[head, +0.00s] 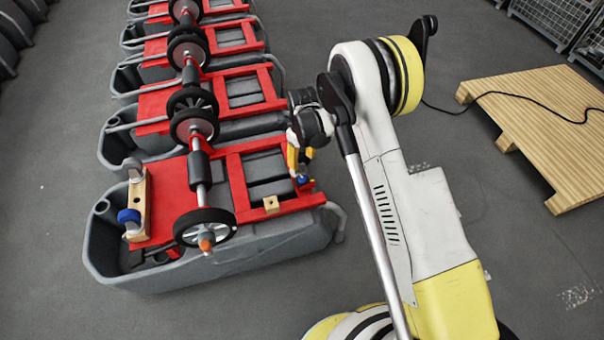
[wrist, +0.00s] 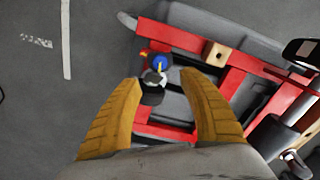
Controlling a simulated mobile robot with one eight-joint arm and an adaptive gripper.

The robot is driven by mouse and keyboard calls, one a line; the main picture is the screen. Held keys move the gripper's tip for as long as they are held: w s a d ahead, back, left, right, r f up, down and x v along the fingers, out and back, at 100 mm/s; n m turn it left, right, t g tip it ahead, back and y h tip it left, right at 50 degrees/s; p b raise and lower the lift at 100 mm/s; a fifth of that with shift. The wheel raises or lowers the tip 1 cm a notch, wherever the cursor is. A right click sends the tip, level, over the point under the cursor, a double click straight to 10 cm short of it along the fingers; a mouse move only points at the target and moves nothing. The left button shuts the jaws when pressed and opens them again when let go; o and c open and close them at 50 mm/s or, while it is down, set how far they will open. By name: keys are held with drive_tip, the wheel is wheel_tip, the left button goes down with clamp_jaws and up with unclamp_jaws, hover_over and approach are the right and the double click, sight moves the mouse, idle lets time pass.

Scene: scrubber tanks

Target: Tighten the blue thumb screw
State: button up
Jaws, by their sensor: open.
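My gripper (head: 298,164) hangs over the right edge of the nearest tank's red frame. In the wrist view its two yellow fingers (wrist: 160,80) are spread wide, with nothing held between them. A small blue part (wrist: 159,62) sits on the red frame just beyond the fingertips, with a grey and black round piece (wrist: 152,82) next to it. The blue part also shows below my gripper in the head view (head: 302,179). A second, larger blue knob (head: 128,216) sits on a wooden block at the tank's left. I cannot tell which blue part is the thumb screw.
The red frame (head: 237,190) lies across the grey tank (head: 200,270). A small wooden block (head: 271,204) is on it, also in the wrist view (wrist: 217,53). Wheels on a shaft (head: 205,227) stand left.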

sight(302, 178)
wheel_tip(302, 178, down, 11)
drive_tip(key=b, duration=0.4)
drive_tip(key=shift+r, duration=0.1)
drive_tip(key=shift+c, duration=0.3)
clamp_jaws()
